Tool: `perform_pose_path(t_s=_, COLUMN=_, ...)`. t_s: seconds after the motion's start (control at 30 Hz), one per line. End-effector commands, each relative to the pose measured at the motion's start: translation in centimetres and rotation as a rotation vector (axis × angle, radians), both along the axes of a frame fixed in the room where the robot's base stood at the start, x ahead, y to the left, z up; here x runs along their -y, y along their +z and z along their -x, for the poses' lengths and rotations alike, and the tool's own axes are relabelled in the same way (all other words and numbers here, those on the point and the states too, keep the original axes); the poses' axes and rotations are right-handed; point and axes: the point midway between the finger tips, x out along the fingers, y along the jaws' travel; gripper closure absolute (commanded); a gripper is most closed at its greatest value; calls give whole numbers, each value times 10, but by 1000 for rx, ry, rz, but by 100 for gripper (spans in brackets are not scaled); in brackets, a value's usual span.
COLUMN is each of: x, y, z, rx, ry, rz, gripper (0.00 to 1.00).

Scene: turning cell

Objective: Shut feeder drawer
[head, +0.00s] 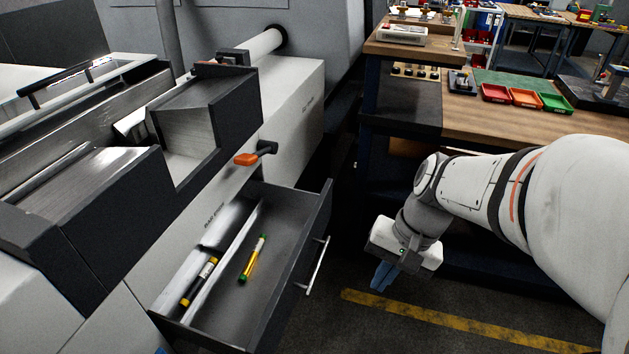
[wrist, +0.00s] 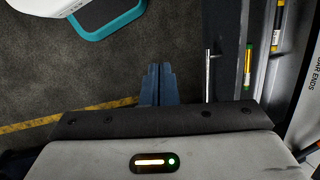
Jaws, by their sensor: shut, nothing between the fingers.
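The feeder drawer (head: 285,262) stands pulled out of the light grey machine in the head view. It is dark grey with a light divider inside and a bar handle (head: 317,268) on its front. A yellow-green marker (head: 253,258) and a yellow-black one (head: 199,281) lie in it. My gripper (head: 381,277) is right of the handle, apart from it, pointing down. In the wrist view its blue fingers (wrist: 159,84) are together and empty. The handle (wrist: 208,75) and the drawer's front edge (wrist: 226,60) show to their right.
An orange-tipped lever (head: 246,159) sticks out above the drawer. A workbench (head: 480,118) with red, orange and green trays stands at the back right. The dark floor (head: 370,325) with a yellow line is clear in front of the drawer.

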Motion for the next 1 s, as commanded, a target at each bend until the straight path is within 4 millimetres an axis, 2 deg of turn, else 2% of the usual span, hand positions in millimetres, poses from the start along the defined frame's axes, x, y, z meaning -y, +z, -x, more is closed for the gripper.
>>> perform_pose_path(t_s=0.03, x=-4, y=-31, z=-5, rx=-89, ry=-80, rz=-79, gripper=100)
perform_pose_path(t_s=0.17, x=-17, y=-67, z=-23, rx=-287, ry=-290, rz=-298, gripper=100)
perform_pose_path(t_s=0.3, x=-22, y=-103, z=-54, rx=-475, ry=-517, rz=-550, gripper=100)
perform_pose_path(t_s=0.47, x=-9, y=-142, z=-98, rx=-645, ry=-764, rz=-844, gripper=100)
perform_pose_path(t_s=0.6, x=14, y=-172, z=-131, rx=-735, ry=-931, rz=-1059, gripper=100)
perform_pose_path(t_s=0.7, x=29, y=-186, z=-147, rx=-768, ry=-1010, rz=-1168, gripper=100)
perform_pose_path(t_s=0.83, x=39, y=-196, z=-157, rx=-786, ry=-1064, rz=-1244, gripper=100)
perform_pose_path(t_s=1.0, x=29, y=-196, z=-164, rx=-791, ry=-1074, rz=-1262, gripper=100)
